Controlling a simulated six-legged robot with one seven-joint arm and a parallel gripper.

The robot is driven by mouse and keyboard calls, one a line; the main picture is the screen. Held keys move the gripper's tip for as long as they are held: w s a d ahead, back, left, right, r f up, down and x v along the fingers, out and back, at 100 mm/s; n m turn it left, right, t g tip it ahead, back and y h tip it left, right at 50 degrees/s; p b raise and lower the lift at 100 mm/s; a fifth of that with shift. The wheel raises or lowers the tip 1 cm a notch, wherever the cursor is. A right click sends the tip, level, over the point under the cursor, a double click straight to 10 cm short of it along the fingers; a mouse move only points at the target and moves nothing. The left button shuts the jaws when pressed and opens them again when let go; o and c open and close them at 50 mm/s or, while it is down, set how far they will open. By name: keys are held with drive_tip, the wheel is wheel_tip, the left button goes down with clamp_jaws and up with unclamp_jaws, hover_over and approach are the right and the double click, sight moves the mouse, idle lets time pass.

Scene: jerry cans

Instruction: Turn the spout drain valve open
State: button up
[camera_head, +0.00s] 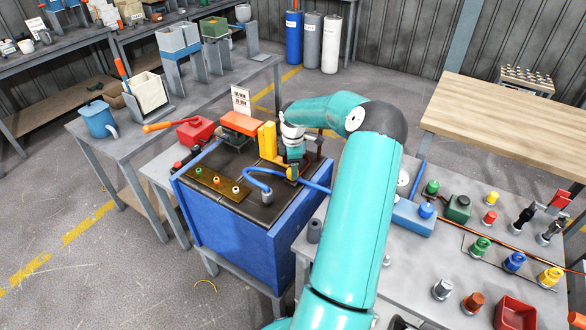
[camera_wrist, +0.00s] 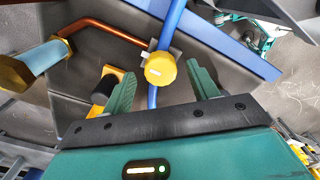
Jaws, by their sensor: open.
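A round yellow knob (camera_wrist: 160,69) with a short white mark sits on a blue pipe (camera_wrist: 172,28) in the wrist view; it looks to be the drain valve. A copper-coloured pipe (camera_wrist: 112,30) runs to it from the left. My gripper (camera_wrist: 162,84) is open, with one green finger on each side of the knob and visible gaps between. The knob appears at or just beyond the fingertips; contact does not show. In the head view my gripper (camera_head: 294,160) points down over the dark top of the blue bench unit (camera_head: 235,235), and largely hides the valve.
A yellow upright block (camera_head: 268,143) and an orange-topped box (camera_head: 240,124) stand close left of my gripper. A brass plate with small knobs (camera_head: 218,184) lies nearer. The right bench (camera_head: 400,265) holds several coloured caps. A blue curved hose (camera_head: 262,179) lies close by.

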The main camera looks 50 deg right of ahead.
drive_tip(key=shift+f, duration=0.65)
drive_tip(key=c, duration=1)
